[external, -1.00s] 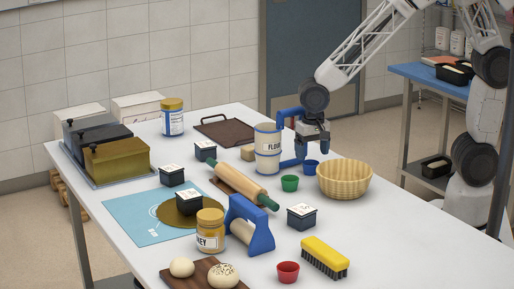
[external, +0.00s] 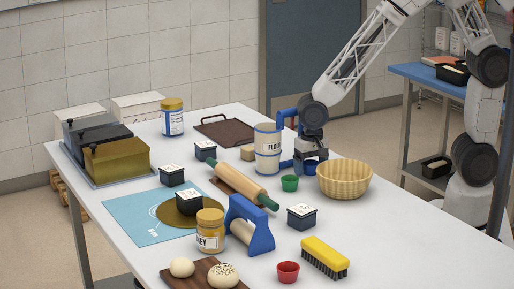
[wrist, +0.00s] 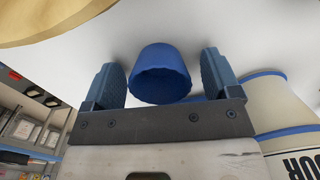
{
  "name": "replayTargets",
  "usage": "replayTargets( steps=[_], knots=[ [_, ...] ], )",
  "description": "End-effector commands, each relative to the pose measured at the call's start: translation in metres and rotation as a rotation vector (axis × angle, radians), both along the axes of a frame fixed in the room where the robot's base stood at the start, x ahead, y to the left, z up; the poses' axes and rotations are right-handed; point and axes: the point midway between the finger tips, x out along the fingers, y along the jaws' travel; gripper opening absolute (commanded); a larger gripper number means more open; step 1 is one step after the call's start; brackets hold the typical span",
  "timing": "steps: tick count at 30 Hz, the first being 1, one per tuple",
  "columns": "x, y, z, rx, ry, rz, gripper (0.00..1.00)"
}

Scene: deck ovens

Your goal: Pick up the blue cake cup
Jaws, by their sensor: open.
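The blue cake cup (wrist: 158,57) stands on the white table, its open mouth toward my palm in the wrist view. My gripper (wrist: 161,70) is open, with one finger on each side of the cup and a visible gap to both. In the external view my gripper (external: 311,164) is low over the table, between the flour canister and the wicker basket. There the blue fingers largely hide the cup, and the two are hard to tell apart.
The flour canister (external: 267,150) is close on the left and the wicker basket (external: 345,181) close on the right. A green cup (external: 290,184) stands just in front. A rolling pin (external: 240,183) lies nearer the camera. A red cup (external: 288,272) is farther off.

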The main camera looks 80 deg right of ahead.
Motion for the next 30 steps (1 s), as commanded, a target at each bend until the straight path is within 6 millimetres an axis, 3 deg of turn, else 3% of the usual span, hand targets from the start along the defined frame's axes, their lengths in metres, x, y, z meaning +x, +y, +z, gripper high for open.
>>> replayTargets(
  steps=[10, 20, 30],
  knots=[
    [-0.0001, -0.0001, 0.0001, 0.000, 0.000, 0.000, 0.83],
    [-0.0001, -0.0001, 0.0001, 0.000, 0.000, 0.000, 0.34],
    [0.0000, 0.0000, 0.0015, 0.000, 0.000, 0.000, 0.31]
  ],
)
